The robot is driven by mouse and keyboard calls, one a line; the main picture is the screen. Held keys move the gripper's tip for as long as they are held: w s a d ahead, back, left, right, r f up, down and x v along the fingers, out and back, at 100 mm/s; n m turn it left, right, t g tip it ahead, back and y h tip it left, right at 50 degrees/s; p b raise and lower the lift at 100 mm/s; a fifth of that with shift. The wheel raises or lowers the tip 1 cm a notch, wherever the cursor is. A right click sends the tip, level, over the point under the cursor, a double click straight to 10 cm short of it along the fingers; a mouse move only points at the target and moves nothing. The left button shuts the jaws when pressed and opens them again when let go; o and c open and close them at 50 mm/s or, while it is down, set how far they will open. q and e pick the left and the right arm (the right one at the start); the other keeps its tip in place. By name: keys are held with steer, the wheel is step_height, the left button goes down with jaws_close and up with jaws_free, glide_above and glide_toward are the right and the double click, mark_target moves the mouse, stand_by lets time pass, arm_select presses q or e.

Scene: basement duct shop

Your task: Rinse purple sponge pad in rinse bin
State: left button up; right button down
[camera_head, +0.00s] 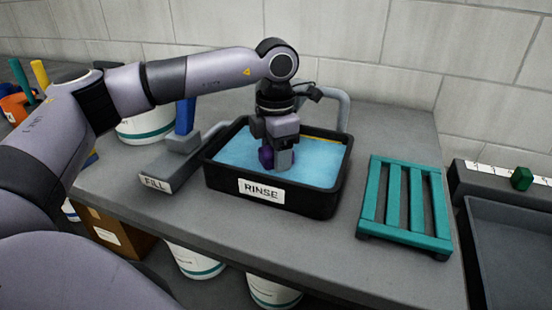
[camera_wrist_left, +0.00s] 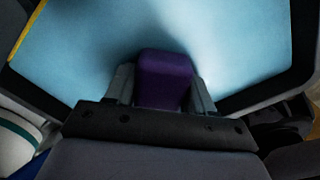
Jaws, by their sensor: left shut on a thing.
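The purple sponge pad (camera_wrist_left: 164,78) is held between the two fingers of my left gripper (camera_wrist_left: 162,92) in the left wrist view. In the head view my left gripper (camera_head: 276,158) points down into the black rinse bin (camera_head: 325,203), which has a RINSE label on its front. A small part of the purple sponge pad (camera_head: 265,158) shows at the gripper's left side. The gripper is over the blue water (camera_head: 322,165); I cannot tell how deep the pad sits in it. My right gripper is not in view.
A grey FILL unit (camera_head: 158,180) with a blue lever (camera_head: 185,115) stands left of the bin. A teal slatted rack (camera_head: 405,208) lies to the right. Beyond it is a grey tray (camera_head: 510,240) with a green block (camera_head: 521,178) on the ledge behind. The bench front is clear.

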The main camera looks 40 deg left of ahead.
arm_select(q)
steer(key=shift+r+p, duration=1.8)
steer(key=shift+r, duration=0.9)
